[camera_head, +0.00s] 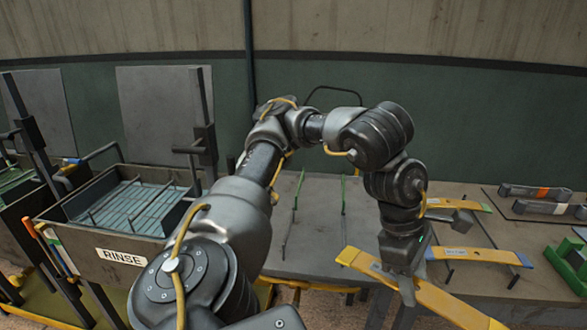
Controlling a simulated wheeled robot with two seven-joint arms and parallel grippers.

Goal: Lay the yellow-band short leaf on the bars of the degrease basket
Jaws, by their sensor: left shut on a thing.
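My left gripper (405,284) reaches in over the grey table and points down. It is shut on a long yellow-orange leaf (455,306), which lies slantwise across the jaws, from upper left to lower right. No basket marked degrease can be read. A greenish barred basket (14,180) shows partly at the far left edge, its label not visible. My right gripper is not in view.
A tank marked RINSE (121,257) with a barred basket (125,208) stands at left. Thin green-topped bars (343,196) stand mid-table. A blue-ended yellow leaf (478,256) and another (456,205) rest behind the gripper. Grey banded leaves (515,191) and a green fixture (569,268) are at right.

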